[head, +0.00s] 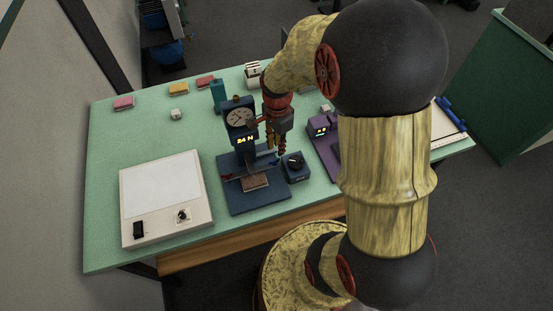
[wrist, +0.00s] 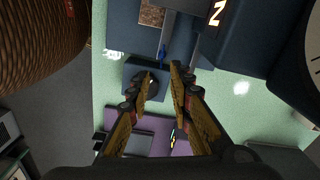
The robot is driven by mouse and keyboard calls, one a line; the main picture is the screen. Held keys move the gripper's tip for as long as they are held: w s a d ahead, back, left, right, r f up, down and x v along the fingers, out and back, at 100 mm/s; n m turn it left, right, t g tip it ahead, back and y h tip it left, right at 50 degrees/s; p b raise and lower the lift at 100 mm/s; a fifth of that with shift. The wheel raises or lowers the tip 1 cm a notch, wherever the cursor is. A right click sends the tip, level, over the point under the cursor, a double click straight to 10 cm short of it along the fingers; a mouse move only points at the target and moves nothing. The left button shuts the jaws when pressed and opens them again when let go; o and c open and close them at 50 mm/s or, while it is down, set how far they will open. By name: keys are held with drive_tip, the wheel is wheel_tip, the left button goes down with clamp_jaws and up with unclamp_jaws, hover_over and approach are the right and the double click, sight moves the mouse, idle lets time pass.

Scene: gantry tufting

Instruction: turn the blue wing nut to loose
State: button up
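The blue wing nut (wrist: 163,54) shows in the wrist view as a small bright blue piece at the edge of the dark blue gauge stand, just beyond my fingertips. My gripper (wrist: 161,70) is open, with a gap between its yellow-brown fingers and nothing held in it. The nut lies near the line of that gap, apart from the fingers as far as I can tell. In the head view my gripper (head: 277,146) hangs pointing down at the right side of the gauge stand (head: 258,201), and I cannot make out the nut there.
A dark blue box with a black knob (head: 295,166) stands right of the stand, below my fingers. The stand carries a dial and a lit display (head: 245,140). A purple device (head: 323,140) is further right. A white light box (head: 165,200) is at left.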

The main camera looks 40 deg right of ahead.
sight(274, 162)
drive_tip(key=shift+w+m, duration=0.15)
drive_tip(key=shift+m, duration=0.75)
drive_tip(key=shift+f, duration=0.25)
wheel_tip(274, 162, down, 7)
drive_tip(key=shift+f+b, duration=0.15)
drive_tip(key=shift+b, duration=0.4)
clamp_jaws()
